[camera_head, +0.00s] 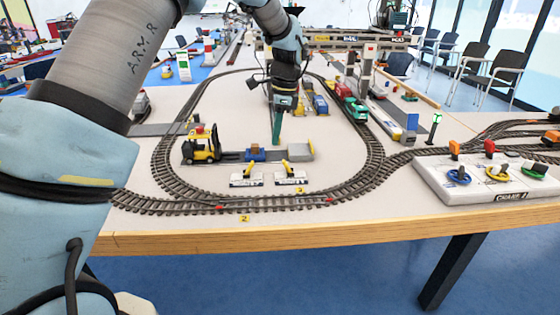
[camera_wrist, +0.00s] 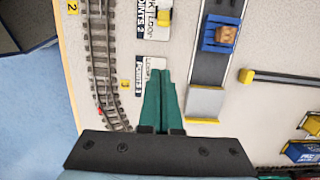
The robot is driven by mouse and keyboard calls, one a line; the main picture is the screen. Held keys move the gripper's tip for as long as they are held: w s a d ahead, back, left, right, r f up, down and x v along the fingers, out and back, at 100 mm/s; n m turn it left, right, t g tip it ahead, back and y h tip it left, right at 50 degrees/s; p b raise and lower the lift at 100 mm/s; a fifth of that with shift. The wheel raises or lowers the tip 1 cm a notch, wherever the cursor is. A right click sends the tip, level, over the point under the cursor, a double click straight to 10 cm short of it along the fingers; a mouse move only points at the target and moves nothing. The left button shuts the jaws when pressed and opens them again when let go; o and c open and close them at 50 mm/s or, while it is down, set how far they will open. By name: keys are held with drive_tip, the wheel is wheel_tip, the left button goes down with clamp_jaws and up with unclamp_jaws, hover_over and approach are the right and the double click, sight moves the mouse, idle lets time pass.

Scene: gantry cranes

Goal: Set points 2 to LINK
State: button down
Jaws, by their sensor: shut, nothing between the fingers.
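The points 2 lever box (camera_head: 246,181) is a small white plate with a yellow lever, left of a similar points 3 box (camera_head: 290,176).
An oval track (camera_head: 365,170) surrounds the boxes. A white control panel (camera_head: 470,185) is at right. The gantry crane (camera_head: 360,43) stands behind.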

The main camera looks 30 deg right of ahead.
sight(250, 168)
drive_tip(key=shift+s+d, duration=0.1)
drive_tip(key=shift+d, duration=0.05)
drive_tip(key=f, duration=0.3)
drive_tip(key=a+f+p, duration=0.1)
drive_tip(key=f, duration=0.5)
drive_tip(key=shift+w+a+p, duration=0.25)
drive_tip(key=shift+w+p, duration=0.05)
drive_tip(key=shift+p, duration=0.05)
drive_tip(key=shift+w+a+r+p, duration=0.25)
drive_tip(key=shift+w+a+p, duration=0.1)
drive_tip(key=shift+a, duration=0.3)
drive_tip(key=shift+w+a+r+p, duration=0.2)
drive_tip(key=shift+w+a+p, duration=0.1)
drive_tip(key=shift+a, duration=0.3)
drive_tip(key=shift+w+a+r, duration=0.1)
drive_tip(key=shift+w+a, duration=0.05)
drive_tip(key=shift+a, duration=0.25)
drive_tip(key=shift+w+a, duration=0.1)
